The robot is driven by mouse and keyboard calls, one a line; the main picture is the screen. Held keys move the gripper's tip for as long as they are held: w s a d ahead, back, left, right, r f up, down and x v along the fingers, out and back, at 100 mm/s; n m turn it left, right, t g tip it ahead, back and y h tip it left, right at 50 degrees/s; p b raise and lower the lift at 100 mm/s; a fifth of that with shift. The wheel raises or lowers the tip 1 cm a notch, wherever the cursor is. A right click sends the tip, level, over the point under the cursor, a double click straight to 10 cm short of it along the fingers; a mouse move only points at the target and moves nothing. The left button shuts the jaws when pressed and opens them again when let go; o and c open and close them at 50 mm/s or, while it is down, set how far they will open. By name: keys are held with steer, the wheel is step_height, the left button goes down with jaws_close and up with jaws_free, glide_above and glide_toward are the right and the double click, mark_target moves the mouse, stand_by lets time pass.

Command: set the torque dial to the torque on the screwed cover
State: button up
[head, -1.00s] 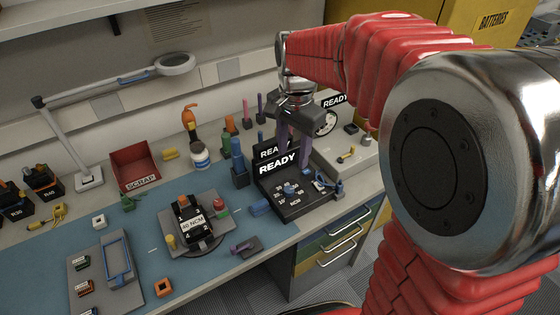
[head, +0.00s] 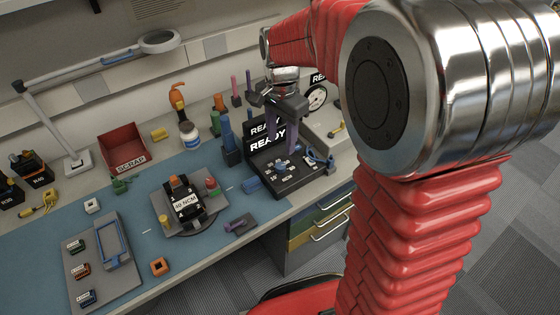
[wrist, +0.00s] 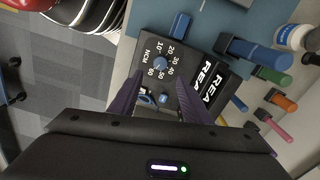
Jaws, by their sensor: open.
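The torque dial is a small blue knob (wrist: 159,63) on a black tester (head: 287,180), ringed by white numbers from 10 to 60 and NCM. Its pointer direction is too small to read. My gripper (wrist: 157,82) is open and empty, its purple fingers reaching down over the tester, with the dial between and just beyond the tips in the wrist view. In the head view my gripper (head: 295,148) hangs in front of the READY sign. The screwed cover (head: 187,203) is a black block on a grey plate, its label ending in NCM; the first digit is unclear, perhaps 40 or 10.
Upright READY signs (wrist: 205,82) stand close beside my fingers. Blue, green and other coloured handles (wrist: 255,50) stand behind them. A blue block (wrist: 180,25) lies beside the tester. A red scrap bin (head: 122,148) stands at the back left. The table's front edge is close.

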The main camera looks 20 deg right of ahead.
mark_target(281, 165)
step_height(281, 165, down, 10)
steer(key=shift+r, duration=0.15)
stand_by(0.3)
steer(key=shift+c, duration=0.5)
steer(key=c, duration=0.9)
steer(key=shift+a, duration=0.25)
steer(key=shift+c, duration=0.2)
steer(key=shift+d, duration=0.2)
